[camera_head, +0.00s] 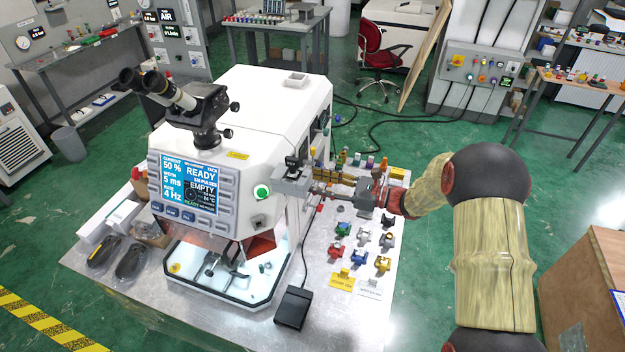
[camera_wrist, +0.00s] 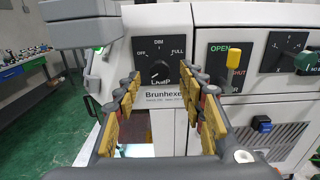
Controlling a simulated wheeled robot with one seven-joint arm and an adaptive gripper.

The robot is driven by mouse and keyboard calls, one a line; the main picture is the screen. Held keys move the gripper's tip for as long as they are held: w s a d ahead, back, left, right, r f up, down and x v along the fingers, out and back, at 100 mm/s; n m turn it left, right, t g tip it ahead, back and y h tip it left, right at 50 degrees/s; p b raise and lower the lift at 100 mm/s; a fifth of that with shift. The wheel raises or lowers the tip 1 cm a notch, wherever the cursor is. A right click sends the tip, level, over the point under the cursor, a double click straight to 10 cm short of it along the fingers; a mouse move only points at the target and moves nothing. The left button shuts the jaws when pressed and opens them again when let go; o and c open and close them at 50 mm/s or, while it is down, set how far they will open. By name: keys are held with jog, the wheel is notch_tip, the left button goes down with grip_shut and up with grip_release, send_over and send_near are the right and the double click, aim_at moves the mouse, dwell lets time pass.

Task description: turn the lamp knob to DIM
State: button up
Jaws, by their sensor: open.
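The black lamp knob (camera_wrist: 159,71) is on the white machine's panel in the wrist view, with OFF at its left, DIM above and FULL at its right. The word LAMP is printed just below it. I cannot tell for sure which mark its pointer faces. My gripper (camera_wrist: 163,84) is open, its yellow-padded fingers to the left and right of the knob in the picture, with nothing between them. In the head view my gripper (camera_head: 322,194) is at the right side of the white machine (camera_head: 262,105). The knob is hidden there.
In the wrist view a yellow OPEN/SHUT lever (camera_wrist: 234,60) and a green-handled control (camera_wrist: 305,61) are right of the knob. A grey part (camera_wrist: 78,32) juts out at upper left. In the head view, several small coloured parts and a black pedal (camera_head: 294,307) occupy the table.

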jog(key=shift+x, duration=1.05)
jog(key=shift+c, duration=1.2)
jog(key=c, duration=0.7)
grip_shut()
